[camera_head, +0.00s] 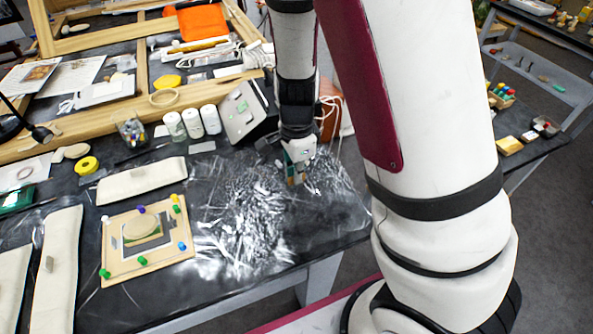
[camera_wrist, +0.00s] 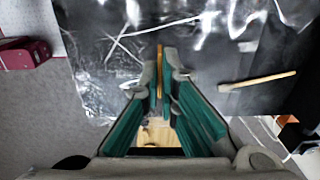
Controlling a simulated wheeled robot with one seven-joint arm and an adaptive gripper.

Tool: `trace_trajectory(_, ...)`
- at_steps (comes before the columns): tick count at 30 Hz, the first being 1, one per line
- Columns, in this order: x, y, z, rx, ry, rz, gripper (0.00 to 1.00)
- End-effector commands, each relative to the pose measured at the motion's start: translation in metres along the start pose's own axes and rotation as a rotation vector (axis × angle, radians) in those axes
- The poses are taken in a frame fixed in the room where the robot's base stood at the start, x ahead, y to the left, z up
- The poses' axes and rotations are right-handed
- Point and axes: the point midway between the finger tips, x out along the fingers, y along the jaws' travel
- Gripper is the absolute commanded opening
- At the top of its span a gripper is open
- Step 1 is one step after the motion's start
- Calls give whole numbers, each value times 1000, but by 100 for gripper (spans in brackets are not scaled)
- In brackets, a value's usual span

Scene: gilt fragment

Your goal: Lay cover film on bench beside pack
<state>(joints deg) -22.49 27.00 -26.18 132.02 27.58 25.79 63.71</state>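A clear, crinkled cover film (camera_head: 240,222) lies spread on the black bench, just right of a wooden board pack (camera_head: 120,268) with coloured pegs and a round disc. The film's glossy folds also show in the wrist view (camera_wrist: 108,62). My gripper (camera_head: 295,180) is low over the film's right part. In the wrist view my gripper (camera_wrist: 160,70) has its green fingers nearly together on a thin orange strip (camera_wrist: 159,62). I cannot tell whether this strip is joined to the film. The pack is not clearly seen in the wrist view.
White bottles (camera_head: 192,122) and a grey box (camera_head: 246,110) stand behind the film. Pale padded cushions (camera_head: 142,180) lie behind and left of the pack. A wooden stick (camera_wrist: 258,82) lies on the dark surface. The bench's front edge is close.

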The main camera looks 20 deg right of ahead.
Motion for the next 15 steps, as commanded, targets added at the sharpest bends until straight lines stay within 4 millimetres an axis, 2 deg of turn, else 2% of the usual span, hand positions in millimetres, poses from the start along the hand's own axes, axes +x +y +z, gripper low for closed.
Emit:
trace_trajectory(8,8,0,0,1,0,0,0)
trace_trajectory(12,8,0,0,0,0,0,25)
trace_trajectory(15,8,0,0,0,0,0,25)
